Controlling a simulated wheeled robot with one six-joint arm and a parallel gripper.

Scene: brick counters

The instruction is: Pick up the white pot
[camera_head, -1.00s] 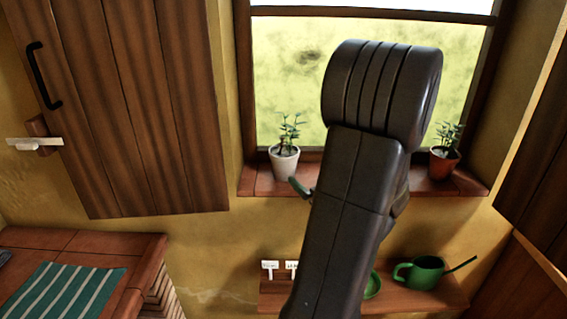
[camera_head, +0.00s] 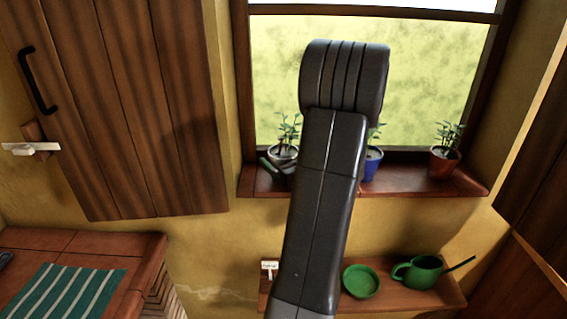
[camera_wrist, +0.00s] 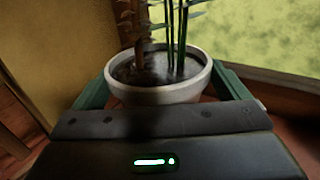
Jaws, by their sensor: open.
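The white pot (camera_head: 284,151) holds a green plant and stands on the brick window sill at its left end. My gripper (camera_head: 273,168) is in front of it and hides its lower part. In the wrist view the pot's pale rim, dark soil and stems show up close (camera_wrist: 158,96). The green fingers of my gripper (camera_wrist: 162,82) are open, one on each side of the pot. I cannot tell whether they touch it.
A blue pot (camera_head: 372,164) stands on the sill right of my arm, and a terracotta pot (camera_head: 445,163) farther right. Below, a shelf holds a green saucer (camera_head: 361,282) and a green watering can (camera_head: 424,272). A wooden cabinet (camera_head: 125,110) hangs at the left.

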